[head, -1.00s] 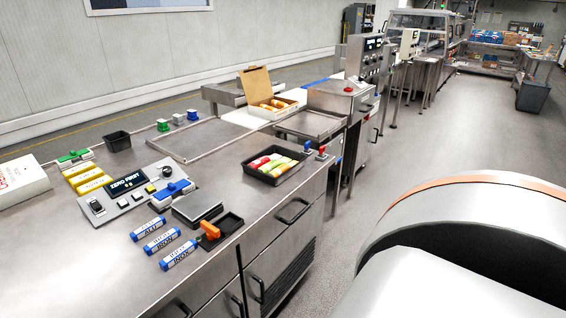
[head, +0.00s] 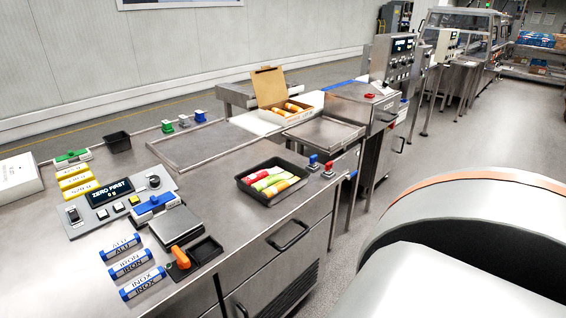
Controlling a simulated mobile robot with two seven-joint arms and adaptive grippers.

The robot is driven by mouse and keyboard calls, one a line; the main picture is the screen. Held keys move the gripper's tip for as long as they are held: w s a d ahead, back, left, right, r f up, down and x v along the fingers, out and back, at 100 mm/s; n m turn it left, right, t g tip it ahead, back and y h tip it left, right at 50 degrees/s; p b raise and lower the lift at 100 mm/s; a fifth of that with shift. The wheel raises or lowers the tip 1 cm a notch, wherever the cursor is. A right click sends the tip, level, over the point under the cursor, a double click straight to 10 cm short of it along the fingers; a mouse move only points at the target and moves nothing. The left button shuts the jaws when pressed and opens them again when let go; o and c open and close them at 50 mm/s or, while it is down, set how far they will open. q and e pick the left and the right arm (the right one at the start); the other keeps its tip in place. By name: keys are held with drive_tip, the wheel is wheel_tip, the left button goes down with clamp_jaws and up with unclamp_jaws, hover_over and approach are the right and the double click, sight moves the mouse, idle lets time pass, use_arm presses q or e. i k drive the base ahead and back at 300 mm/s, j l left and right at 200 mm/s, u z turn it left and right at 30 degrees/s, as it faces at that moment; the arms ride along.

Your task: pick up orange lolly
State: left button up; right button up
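A black tray (head: 272,201) on the steel worktop holds several wrapped lollies side by side. Among them are a red lolly (head: 261,174), a green lolly (head: 268,182) and an orange-looking lolly (head: 281,187) at the near side; their exact colours are hard to tell at this size. An open cardboard box (head: 270,90) behind holds several orange-brown pieces (head: 292,107). Neither of my grippers shows in the head view.
A scale plate (head: 178,228), a small black tray with an orange-handled thing (head: 180,258), a display panel (head: 112,192) and blue-white labelled rolls (head: 130,263) crowd the left worktop. A steel tray (head: 323,133) lies behind.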

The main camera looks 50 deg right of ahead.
sight(271, 192)
drive_tip(key=l+u, duration=0.1)
drive_tip(key=l, duration=0.4)
drive_tip(key=k+l+u, duration=0.1)
drive_tip(key=l, duration=0.35)
drive_tip(key=l+u, duration=0.15)
drive_tip(key=l, duration=0.35)
drive_tip(key=k+l+u, duration=0.1)
drive_tip(key=l, duration=0.35)
drive_tip(key=k+l+u, duration=0.1)
drive_tip(key=l, duration=0.35)
drive_tip(key=k+l+u, duration=0.1)
drive_tip(key=l, duration=0.35)
drive_tip(key=k, duration=0.1)
